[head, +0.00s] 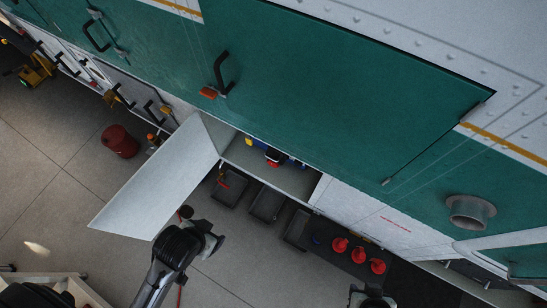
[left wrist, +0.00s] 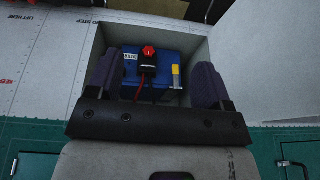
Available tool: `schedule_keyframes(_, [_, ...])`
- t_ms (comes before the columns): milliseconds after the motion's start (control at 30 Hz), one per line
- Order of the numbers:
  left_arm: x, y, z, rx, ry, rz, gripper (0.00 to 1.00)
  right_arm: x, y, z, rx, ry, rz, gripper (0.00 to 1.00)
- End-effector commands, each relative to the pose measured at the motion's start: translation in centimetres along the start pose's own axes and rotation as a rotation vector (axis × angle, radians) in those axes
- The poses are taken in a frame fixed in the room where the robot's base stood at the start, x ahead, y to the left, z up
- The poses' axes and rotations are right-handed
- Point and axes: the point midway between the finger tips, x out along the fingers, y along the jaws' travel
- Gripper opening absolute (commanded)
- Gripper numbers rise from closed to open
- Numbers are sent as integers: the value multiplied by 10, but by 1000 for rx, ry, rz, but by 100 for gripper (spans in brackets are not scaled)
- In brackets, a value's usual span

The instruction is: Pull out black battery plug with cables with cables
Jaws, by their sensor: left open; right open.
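The black battery plug (left wrist: 147,68) sits on the blue battery (left wrist: 165,62) in the left wrist view, with a red knob at its top end and red and dark cables running down. In the head view the plug (head: 274,157) is small, beside the blue battery (head: 296,164) inside the open compartment. My left gripper (left wrist: 157,66) is open, one finger on each side of the plug with wide gaps; contact is not seen. In the head view its fingers are hard to make out. My right gripper (head: 370,293) is open and empty at the bottom edge, away from the compartment.
The white compartment door (head: 165,180) stands open left of the opening, close to my left arm. Black trays (head: 267,204) and several red containers (head: 359,254) lie below the green helicopter side (head: 330,90). A red bucket (head: 120,141) stands at left.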

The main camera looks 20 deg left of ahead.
Motion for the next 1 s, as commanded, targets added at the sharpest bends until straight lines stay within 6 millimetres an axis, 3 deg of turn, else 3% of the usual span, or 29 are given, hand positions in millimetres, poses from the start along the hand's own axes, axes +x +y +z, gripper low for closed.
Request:
schedule_keyframes(233, [0, 0, 0, 0, 0, 0, 74, 0, -2, 0, 5, 1, -4, 43])
schedule_keyframes(367, [5, 0, 0, 0, 3, 0, 62, 5, -2, 1, 8, 3, -6, 43])
schedule_keyframes(467, [22, 0, 0, 0, 16, -3, 52, 21, -4, 6, 9, 5, -7, 43])
schedule_keyframes(633, [70, -6, -5, 12, 64, -20, 37, 73, -6, 22, 9, 4, -7, 43])
schedule_keyframes(1000, [184, -15, -18, 89, 158, -70, 37, 193, -10, 61, 6, 0, -5, 43])
